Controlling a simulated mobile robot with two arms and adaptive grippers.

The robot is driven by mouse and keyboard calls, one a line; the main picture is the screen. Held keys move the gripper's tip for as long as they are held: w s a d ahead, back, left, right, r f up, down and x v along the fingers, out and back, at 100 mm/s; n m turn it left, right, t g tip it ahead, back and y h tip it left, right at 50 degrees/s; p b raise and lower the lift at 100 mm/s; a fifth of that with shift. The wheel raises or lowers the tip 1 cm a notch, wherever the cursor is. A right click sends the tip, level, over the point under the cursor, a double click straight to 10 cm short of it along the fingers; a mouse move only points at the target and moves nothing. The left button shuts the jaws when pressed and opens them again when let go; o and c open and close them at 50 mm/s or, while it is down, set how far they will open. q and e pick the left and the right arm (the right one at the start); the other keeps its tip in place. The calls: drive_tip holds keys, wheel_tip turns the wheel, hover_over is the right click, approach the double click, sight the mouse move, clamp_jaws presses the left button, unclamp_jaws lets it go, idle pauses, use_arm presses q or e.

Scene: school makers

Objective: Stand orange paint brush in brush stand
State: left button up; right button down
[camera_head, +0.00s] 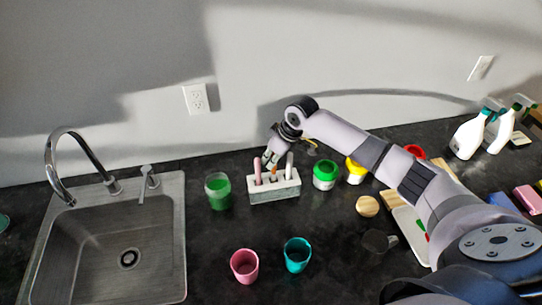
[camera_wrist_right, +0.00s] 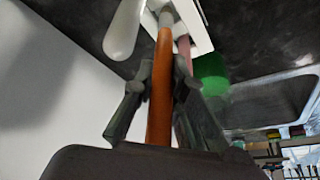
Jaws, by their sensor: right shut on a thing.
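The brush stand (camera_head: 275,193) is a pale block on the dark counter, left of the green-lidded jar. A pink brush (camera_head: 257,171) stands at its left end and a white brush (camera_head: 289,166) at its right end. My right gripper (camera_head: 271,160) is above the stand, shut on the orange paint brush (camera_wrist_right: 161,90). The brush is roughly upright, between the other two, with its far end at the stand (camera_wrist_right: 197,42). Whether that end is inside a hole I cannot tell. The pink brush (camera_wrist_right: 184,50) and white brush (camera_wrist_right: 124,30) flank it in the right wrist view. My left gripper is not in view.
A green cup (camera_head: 218,191) is left of the stand, and a green-lidded jar (camera_head: 325,175) and yellow jar (camera_head: 355,171) are right. Pink (camera_head: 244,266) and teal (camera_head: 297,255) cups stand in front. A sink (camera_head: 115,250) is at left. The wall is close behind.

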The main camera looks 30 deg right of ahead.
drive_tip(key=shift+f+b, duration=0.55)
drive_tip(key=shift+f, duration=1)
drive_tip(key=c, duration=1.5)
unclamp_jaws()
drive_tip(key=shift+c, duration=0.2)
drive_tip(key=shift+r, duration=0.1)
drive_tip(key=v, duration=1.2)
drive_tip(key=shift+s, duration=0.1)
